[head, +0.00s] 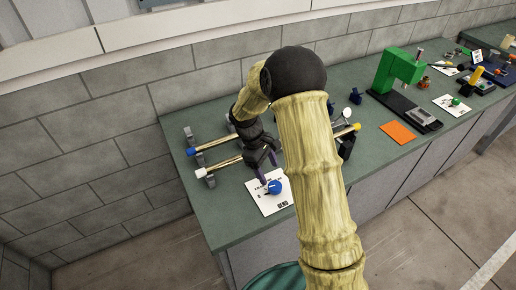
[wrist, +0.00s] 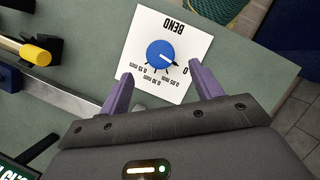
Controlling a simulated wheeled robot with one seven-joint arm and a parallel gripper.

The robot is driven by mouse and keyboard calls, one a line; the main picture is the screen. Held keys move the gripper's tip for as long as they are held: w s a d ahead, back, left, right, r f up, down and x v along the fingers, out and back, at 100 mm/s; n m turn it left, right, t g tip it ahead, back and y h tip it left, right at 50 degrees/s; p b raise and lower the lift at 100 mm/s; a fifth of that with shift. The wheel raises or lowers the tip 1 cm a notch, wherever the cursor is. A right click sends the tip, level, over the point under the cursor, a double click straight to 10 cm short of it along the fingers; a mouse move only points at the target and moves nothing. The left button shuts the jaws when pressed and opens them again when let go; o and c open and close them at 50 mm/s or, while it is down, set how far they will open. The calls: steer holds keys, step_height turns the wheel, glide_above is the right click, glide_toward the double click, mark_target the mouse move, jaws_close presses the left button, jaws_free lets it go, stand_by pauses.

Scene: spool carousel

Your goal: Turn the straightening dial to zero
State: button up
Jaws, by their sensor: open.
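The straightening dial is a round blue knob (wrist: 161,54) on a white card (wrist: 195,32) printed BEND, with a 0 and several mm marks. In the wrist view its white pointer line points down and right, between the 0 and the neighbouring mm mark; the exact reading is hard to tell. The blue knob (head: 274,187) also shows in the head view, on the white card (head: 266,206) near the bench's front left. My gripper (wrist: 160,80) is open, its two purple fingers on either side of the knob's near side, with no clear contact. In the head view my gripper (head: 268,170) is just behind the knob.
Bamboo-like rods with blue, white and yellow ends (head: 220,145) lie on grey supports behind the dial. A green press (head: 398,68) and an orange pad (head: 397,132) are further right on the green bench (head: 222,228). The bench's front left is clear.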

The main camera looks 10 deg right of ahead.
steer(key=b+v, duration=0.1)
steer(key=v, duration=0.8)
steer(key=shift+r, duration=0.15)
steer(key=s+d+m+t+y, duration=0.1)
steer(key=s+d+m+t, duration=0.1)
steer(key=s+m, duration=0.3)
steer(key=s+d+m+t+y, duration=0.2)
steer(key=s+m, duration=0.3)
steer(key=s, duration=0.8)
steer(key=shift+d+r+m+t+y, duration=0.2)
steer(key=shift+d+m+t+y, duration=0.1)
steer(key=shift+d+t, duration=0.35)
steer(key=shift+s, duration=0.1)
steer(key=shift+c, duration=0.3)
